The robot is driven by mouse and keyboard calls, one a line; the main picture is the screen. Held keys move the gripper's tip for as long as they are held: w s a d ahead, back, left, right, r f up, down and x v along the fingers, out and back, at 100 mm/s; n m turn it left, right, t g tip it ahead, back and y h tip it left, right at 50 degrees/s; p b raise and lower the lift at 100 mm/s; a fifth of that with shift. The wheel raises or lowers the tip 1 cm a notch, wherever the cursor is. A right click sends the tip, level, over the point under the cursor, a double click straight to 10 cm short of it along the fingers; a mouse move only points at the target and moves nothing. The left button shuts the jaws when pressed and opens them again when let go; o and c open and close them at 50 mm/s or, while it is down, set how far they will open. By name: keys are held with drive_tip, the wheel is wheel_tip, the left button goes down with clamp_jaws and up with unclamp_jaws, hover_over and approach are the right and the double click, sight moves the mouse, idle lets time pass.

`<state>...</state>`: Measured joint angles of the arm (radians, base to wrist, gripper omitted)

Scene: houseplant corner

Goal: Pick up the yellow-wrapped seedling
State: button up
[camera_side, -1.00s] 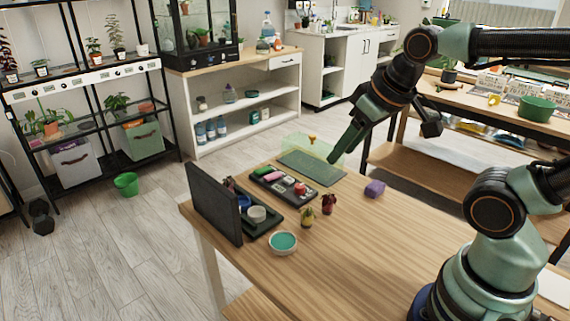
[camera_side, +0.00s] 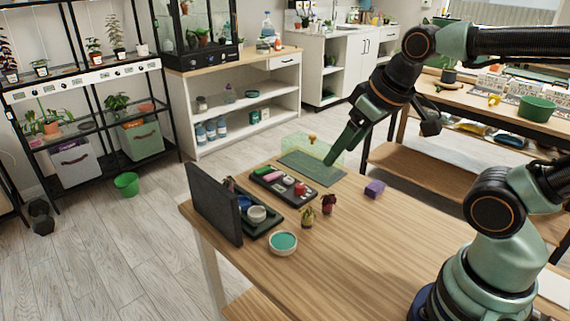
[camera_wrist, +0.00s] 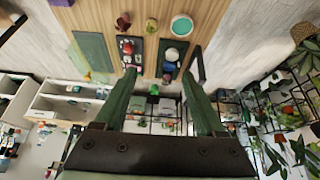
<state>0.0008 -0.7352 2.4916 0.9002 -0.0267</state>
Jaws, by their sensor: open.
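The yellow-wrapped seedling (camera_side: 307,217) stands upright on the wooden table, in front of the trays. A seedling in a dark red wrap (camera_side: 328,203) stands close on its right. In the wrist view the yellow-wrapped seedling (camera_wrist: 151,25) is near the top middle, with the red one (camera_wrist: 122,22) to its left. My gripper (camera_side: 331,160) hangs over the far part of the table near the green mat, well apart from the seedlings. In the wrist view my gripper (camera_wrist: 158,74) has its two green fingers wide apart with nothing held between them.
A black tray (camera_side: 262,184) of small items and a dark green tray (camera_side: 274,226) with cups lie left of the seedlings. An upright dark panel (camera_side: 214,205) borders them. A teal-filled bowl (camera_side: 283,242) and purple block (camera_side: 374,189) stand nearby.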

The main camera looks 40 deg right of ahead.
drive_tip(key=w+d+f+n+g, duration=0.1)
drive_tip(key=w+f+n+g, duration=0.3)
drive_tip(key=n, duration=0.4)
drive_tip(key=n+g, duration=0.2)
drive_tip(key=n, duration=0.8)
hover_over(307, 214)
wheel_tip(307, 214, down, 8)
wheel_tip(307, 214, down, 12)
drive_tip(key=shift+f, duration=0.2)
clamp_jaws()
